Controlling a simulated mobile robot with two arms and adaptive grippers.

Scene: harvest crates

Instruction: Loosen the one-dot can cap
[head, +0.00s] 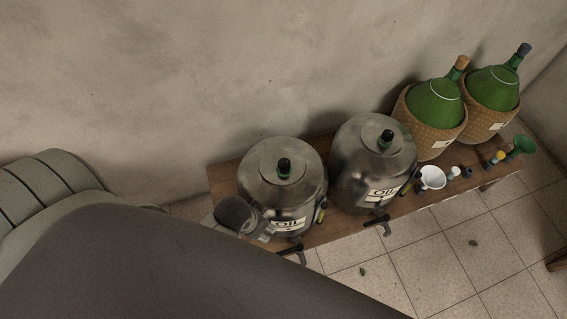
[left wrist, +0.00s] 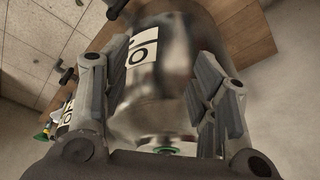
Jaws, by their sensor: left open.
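Two steel oil cans stand on the wooden bench: a left can (head: 257,172) and a right can (head: 350,165). Each has a dark cap on a green-ringed neck: the left cap (head: 284,166) and the right cap (head: 386,137). I cannot make out dots on either, so which can is the one-dot can is unclear. My left gripper (head: 262,229) is at the front left of the left can, below its cap. In the left wrist view its open fingers (left wrist: 155,95) stand apart, with a can's body (left wrist: 155,95) showing between them. My right gripper is in neither view.
The bench (head: 223,177) stands along the wall. Black taps (head: 378,221) project from the cans' fronts. Two green demijohns in wicker (head: 436,103) (head: 492,88) stand at the right. A white funnel (head: 432,177), a green funnel (head: 523,145) and small stoppers lie at the bench's front right.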

